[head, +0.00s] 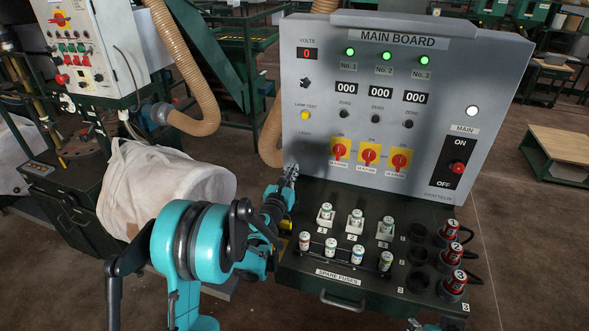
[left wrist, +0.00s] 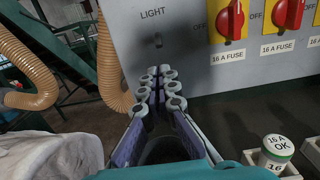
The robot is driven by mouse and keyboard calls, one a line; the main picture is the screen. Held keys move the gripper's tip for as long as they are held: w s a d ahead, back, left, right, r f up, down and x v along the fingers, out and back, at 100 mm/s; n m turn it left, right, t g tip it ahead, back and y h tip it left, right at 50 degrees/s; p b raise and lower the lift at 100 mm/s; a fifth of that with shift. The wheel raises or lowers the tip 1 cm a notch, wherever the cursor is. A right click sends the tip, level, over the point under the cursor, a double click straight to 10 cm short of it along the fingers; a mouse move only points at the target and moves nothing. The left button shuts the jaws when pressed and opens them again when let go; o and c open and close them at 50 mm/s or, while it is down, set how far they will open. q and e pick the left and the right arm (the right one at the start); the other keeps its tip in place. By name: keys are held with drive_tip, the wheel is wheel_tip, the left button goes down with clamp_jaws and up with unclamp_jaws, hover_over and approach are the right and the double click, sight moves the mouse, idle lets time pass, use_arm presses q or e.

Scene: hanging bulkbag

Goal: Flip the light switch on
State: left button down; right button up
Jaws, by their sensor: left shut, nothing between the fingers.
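The light switch (left wrist: 158,40) is a small dark toggle under the word LIGHT on the grey main board (head: 345,105). In the left wrist view it stands just above and beyond my fingertips, with a small gap in the picture; which way its lever points is hard to tell. My left gripper (head: 291,170) is shut and empty at the board's lower left; it also shows in the left wrist view (left wrist: 161,75). In the head view the switch is not clear near the fingertips. A small part of what seems my right gripper (head: 425,326) shows at the bottom edge.
Red rotary switches on yellow plates (head: 369,155) sit right of the light switch. The dark console shelf (head: 325,259) below holds fuses and red-topped plugs. A white bulk bag (head: 165,180) and a tan hose (head: 190,75) are at the left.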

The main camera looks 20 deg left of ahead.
sight(303, 147)
use_arm(q)
drive_tip(key=w+b, duration=0.1)
drive_tip(key=w, duration=0.7)
drive_tip(key=shift+d+r, duration=0.15)
drive_tip(key=shift+r, duration=0.05)
use_arm(e)
drive_tip(key=shift+f, duration=0.85)
drive_tip(key=shift+d, duration=0.15)
